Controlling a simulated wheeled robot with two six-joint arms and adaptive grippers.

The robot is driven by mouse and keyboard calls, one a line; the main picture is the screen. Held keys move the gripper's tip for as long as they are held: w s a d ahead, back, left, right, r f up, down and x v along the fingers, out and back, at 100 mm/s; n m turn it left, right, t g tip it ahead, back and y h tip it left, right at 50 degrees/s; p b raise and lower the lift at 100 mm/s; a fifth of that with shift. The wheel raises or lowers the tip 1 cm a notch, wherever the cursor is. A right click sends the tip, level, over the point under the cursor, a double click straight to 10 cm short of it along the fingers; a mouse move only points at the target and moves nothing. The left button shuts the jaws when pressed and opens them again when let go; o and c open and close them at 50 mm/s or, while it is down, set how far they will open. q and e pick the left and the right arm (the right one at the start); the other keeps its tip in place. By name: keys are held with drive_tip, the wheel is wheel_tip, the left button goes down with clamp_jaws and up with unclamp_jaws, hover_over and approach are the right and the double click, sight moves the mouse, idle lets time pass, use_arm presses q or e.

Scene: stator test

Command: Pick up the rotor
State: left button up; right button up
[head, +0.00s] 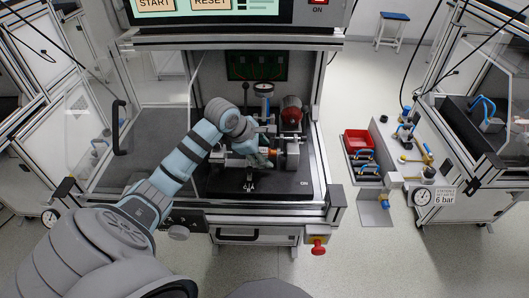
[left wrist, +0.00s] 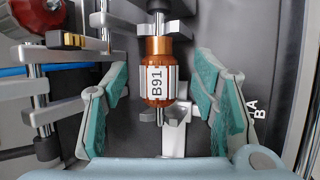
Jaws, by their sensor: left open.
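The rotor (left wrist: 158,75) is in the left wrist view, with copper-coloured windings, a steel shaft and a white label reading B91. It stands between the two teal-padded fingers of my left gripper (left wrist: 163,108), with a visible gap on each side. The gripper is open and does not touch it in this view. In the head view my left gripper (head: 262,158) reaches into the test station, and the rotor there is mostly hidden behind it. My right gripper is not in view.
The station has a dark base plate (head: 285,183), a dial gauge (head: 263,88) and a red-ended cylinder (head: 291,112) close by the gripper. A clear door (head: 150,125) stands left.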

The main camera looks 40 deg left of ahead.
use_arm(q)
drive_tip(key=shift+c, duration=0.8)
drive_tip(key=c, duration=0.3)
clamp_jaws()
drive_tip(key=shift+w, duration=0.1)
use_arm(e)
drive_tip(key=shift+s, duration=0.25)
use_arm(q)
wheel_tip(320, 180, up, 20)
drive_tip(key=p, duration=0.2)
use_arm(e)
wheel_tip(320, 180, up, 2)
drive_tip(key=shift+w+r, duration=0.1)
use_arm(q)
drive_tip(key=shift+r, duration=0.15)
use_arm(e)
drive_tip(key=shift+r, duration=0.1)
use_arm(q)
wheel_tip(320, 180, up, 5)
drive_tip(key=p, duration=0.6)
hover_over(263, 150)
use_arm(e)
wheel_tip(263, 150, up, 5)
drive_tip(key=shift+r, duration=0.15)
